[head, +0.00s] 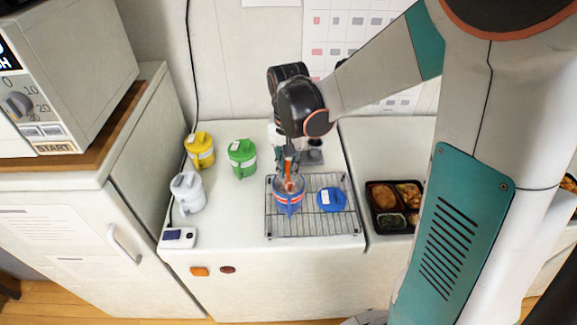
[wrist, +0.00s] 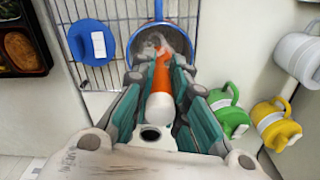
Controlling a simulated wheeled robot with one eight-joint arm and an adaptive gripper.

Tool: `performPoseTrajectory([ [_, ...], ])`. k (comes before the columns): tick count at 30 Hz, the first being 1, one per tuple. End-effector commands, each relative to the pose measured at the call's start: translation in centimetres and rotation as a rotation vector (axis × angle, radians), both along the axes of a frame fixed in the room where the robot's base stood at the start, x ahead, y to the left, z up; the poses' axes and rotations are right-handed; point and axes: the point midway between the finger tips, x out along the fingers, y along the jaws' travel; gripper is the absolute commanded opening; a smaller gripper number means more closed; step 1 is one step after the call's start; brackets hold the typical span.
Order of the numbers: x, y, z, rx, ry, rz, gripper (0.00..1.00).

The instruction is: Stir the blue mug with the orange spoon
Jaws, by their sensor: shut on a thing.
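The blue mug (head: 289,203) stands open on a wire rack, with a white band around it. My gripper (head: 289,165) is directly above the mug, pointing down. It is shut on the orange spoon (head: 288,172). In the wrist view the orange spoon (wrist: 161,75) runs between the fingers of my gripper (wrist: 160,80), and its far end reaches inside the rim of the blue mug (wrist: 136,48). Something greyish shows inside the mug around the spoon's end. The spoon's tip is hard to make out. A blue lid (head: 331,200) lies on the rack to the right of the mug.
The wire rack (head: 302,233) sits on the white counter. Yellow (head: 200,150), green (head: 243,158) and white (head: 188,193) mugs stand to the left. A small device (head: 178,238) lies at the front left. A bento tray (head: 370,208) is to the right.

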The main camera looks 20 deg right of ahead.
Motion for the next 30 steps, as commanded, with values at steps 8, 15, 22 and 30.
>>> performPoseTrajectory([
  [8,-0.1,0.0,2.3,0.000,0.000,0.000,0.00],
  [15,0.0,0.0,4.1,0.000,0.000,0.000,0.00],
  [22,0.0,0.0,4.9,0.000,0.000,0.000,0.00],
  [30,0.0,0.0,4.8,0.000,0.000,0.000,0.00],
])
